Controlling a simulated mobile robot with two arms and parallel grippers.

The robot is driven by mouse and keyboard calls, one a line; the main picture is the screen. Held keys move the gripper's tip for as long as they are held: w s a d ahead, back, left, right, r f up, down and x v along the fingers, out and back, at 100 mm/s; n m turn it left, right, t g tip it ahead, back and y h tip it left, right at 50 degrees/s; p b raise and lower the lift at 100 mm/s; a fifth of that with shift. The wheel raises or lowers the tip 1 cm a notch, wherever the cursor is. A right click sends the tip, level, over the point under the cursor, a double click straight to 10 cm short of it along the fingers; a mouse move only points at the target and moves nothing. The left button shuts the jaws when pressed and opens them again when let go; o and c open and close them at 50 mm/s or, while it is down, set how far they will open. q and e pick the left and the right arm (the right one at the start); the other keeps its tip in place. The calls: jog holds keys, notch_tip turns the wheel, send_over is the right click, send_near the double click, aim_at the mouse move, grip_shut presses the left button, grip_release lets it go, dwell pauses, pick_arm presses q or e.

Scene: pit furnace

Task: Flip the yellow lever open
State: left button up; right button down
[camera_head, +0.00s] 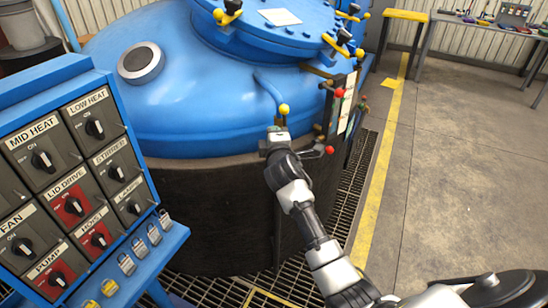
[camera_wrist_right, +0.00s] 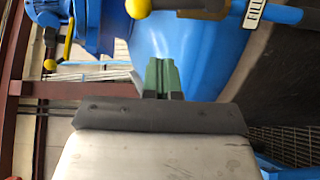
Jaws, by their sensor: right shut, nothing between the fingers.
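A yellow ball knob (camera_head: 284,109) sits at the lower end of a blue curved handle (camera_head: 268,88) on the side of the big blue furnace vessel. My right gripper (camera_head: 279,129) is just below this knob, its fingers pointing up at it. In the right wrist view the green fingertips (camera_wrist_right: 160,76) are together and empty, with a yellow ball (camera_wrist_right: 138,8) above and left of them, apart from them in the picture. I cannot tell whether the fingers touch the lever. My left gripper is not in view.
Black clamps with yellow ends (camera_head: 229,12) ring the vessel lid. Red-knobbed controls (camera_head: 339,92) stand just right of my gripper. A blue switch panel (camera_head: 75,185) is at the left. A workbench (camera_head: 483,22) stands far right; the concrete floor before it is clear.

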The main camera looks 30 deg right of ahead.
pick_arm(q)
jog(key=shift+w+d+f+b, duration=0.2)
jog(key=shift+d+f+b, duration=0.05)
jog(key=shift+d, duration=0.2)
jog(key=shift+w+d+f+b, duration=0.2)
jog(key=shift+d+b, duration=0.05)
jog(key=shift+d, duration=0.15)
pick_arm(e)
jog(key=d+v, duration=0.1)
jog(key=v, duration=0.6)
jog(key=shift+s+f, duration=0.4)
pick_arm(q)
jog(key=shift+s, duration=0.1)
pick_arm(e)
jog(key=shift+a, duration=0.1)
